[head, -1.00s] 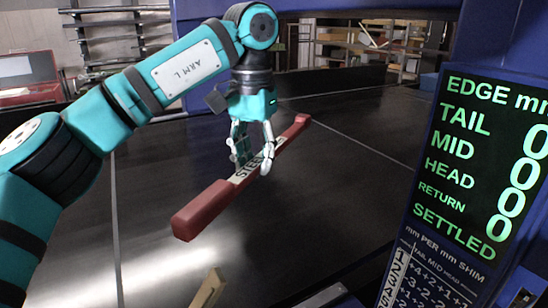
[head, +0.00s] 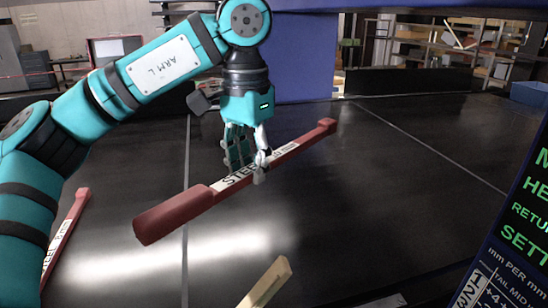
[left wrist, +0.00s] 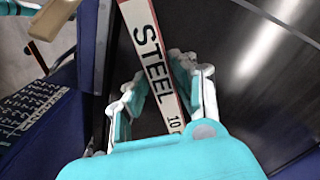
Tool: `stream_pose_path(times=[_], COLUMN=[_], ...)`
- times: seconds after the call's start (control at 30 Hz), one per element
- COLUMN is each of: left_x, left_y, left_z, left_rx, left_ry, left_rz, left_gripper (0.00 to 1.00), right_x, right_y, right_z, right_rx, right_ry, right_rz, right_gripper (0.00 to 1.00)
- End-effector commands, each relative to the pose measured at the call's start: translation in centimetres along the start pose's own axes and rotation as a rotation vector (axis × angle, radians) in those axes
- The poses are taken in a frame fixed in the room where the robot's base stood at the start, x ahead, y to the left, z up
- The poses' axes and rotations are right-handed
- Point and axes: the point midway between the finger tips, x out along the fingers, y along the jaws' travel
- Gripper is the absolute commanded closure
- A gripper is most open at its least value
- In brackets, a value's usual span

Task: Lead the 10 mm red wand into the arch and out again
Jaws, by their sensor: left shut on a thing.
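The red wand (head: 175,215) has a white label reading STEEL and a 10 mm mark. It slants from near left to far right above the black belt. My left gripper (head: 250,168) is shut on it around the label, near its middle. In the left wrist view, the label (left wrist: 150,58) runs between the fingers of the left gripper (left wrist: 160,85). The arch shows as a blue post (head: 303,65) behind the wand, with a dark opening to its right. The wand's far end is in front of the post, outside the opening. My right gripper is out of view.
A second red wand (head: 65,235) with a white label lies at the left, partly behind my arm. A pale wooden bar (head: 268,280) is at the near edge. A display panel (head: 520,215) stands at the right. The belt (head: 400,160) is clear in the middle.

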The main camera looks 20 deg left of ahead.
Motion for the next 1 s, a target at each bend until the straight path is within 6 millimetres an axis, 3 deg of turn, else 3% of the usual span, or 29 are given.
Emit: stream_pose_path(times=[0.77,1.0], left_x=[-0.3,-0.1], left_y=[-6.3,-8.2], left_z=[9.1,11.7], left_rx=[-0.002,-0.003], left_ry=[0.000,0.003], left_rz=[0.001,-0.001], left_gripper=[1.00,1.00], right_x=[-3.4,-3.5], right_y=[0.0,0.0], right_z=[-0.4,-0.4], right_rx=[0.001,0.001], right_ry=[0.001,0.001], right_rz=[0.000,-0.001], right_gripper=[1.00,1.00])
